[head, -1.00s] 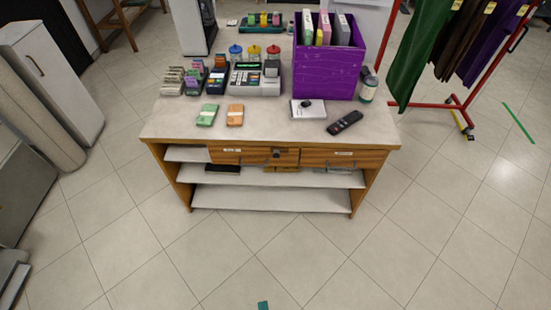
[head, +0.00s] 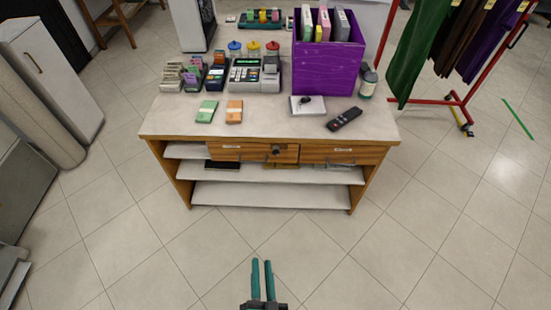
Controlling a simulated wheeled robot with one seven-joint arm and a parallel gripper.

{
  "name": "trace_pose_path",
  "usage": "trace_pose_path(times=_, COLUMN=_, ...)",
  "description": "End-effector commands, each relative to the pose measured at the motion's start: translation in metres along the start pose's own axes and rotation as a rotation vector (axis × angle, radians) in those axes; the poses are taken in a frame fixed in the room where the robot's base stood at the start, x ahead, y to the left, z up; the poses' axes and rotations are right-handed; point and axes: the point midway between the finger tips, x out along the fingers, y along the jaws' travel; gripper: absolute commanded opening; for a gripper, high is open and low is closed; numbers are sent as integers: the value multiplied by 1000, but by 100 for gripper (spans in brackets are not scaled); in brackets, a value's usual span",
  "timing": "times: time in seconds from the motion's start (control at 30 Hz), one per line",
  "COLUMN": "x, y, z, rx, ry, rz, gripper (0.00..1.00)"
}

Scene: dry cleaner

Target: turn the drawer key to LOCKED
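The counter (head: 270,126) has two wooden drawers under its top, a left drawer (head: 240,151) and a right drawer (head: 343,155), both looking shut. A small dark round lock or key (head: 277,150) sits on the front of the left drawer, right of its label. It is too small to tell which way it is turned or to read any marking. My gripper (head: 261,262), with two teal fingers, is at the bottom middle, in front of and apart from the counter. The fingers are parallel with a narrow gap of floor between them, and nothing is held.
The countertop holds a cash register (head: 255,75), banknote bundles (head: 207,110), a purple box (head: 325,68) of folders, a remote (head: 344,119) and a bottle (head: 368,84). Open shelves (head: 270,196) lie below the drawers. The floor in front is clear. A red clothes rack (head: 464,115) stands at right.

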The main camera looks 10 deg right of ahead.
Motion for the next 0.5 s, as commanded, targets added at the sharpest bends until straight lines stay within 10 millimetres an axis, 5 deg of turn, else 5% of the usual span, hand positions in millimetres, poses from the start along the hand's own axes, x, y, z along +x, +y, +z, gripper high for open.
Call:
trace_pose_path(times=0.27, x=105, y=20, z=14, rx=327, ry=71, rz=-3, gripper=25)
trace_pose_path(times=0.5, x=200, y=35, z=4, rx=597, ry=125, rz=-22, gripper=25)
